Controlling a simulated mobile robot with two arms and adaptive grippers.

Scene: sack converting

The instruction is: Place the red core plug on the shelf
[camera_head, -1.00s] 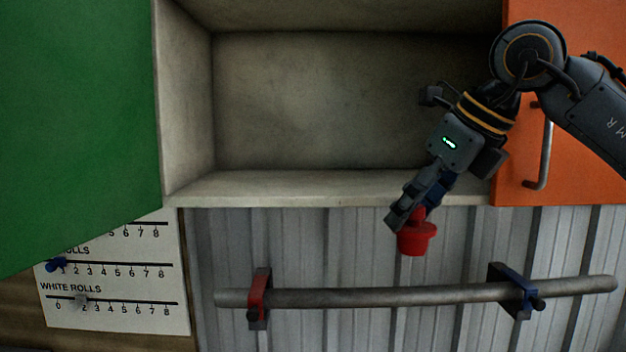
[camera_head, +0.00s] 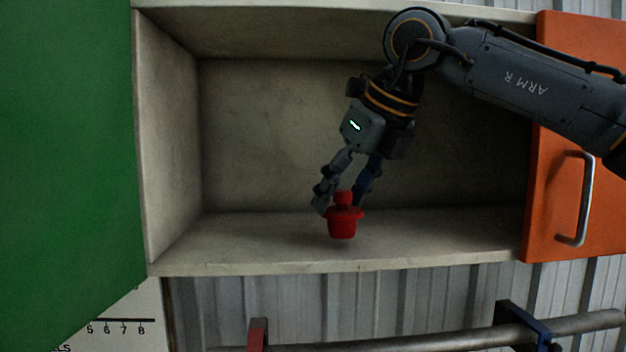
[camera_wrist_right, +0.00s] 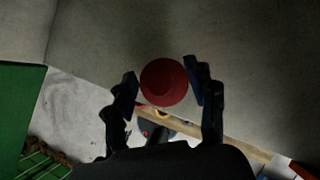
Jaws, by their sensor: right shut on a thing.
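The red core plug (camera_head: 342,226) is upright, with its narrow knob up, inside the open shelf, over the shelf's floor board (camera_head: 240,243). A faint shadow lies under it; I cannot tell whether it touches the board. My right gripper (camera_head: 341,201) points down and is shut on the plug, with one finger on each side of its knob. In the right wrist view the plug's round red top (camera_wrist_right: 164,82) shows between the two fingers. My left gripper is not in view.
The shelf floor is bare on both sides of the plug. A green panel (camera_head: 65,140) stands at the left and an orange door (camera_head: 560,100) with a metal handle (camera_head: 584,200) at the right. Below runs a grey bar (camera_head: 450,340) with red and blue clamps.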

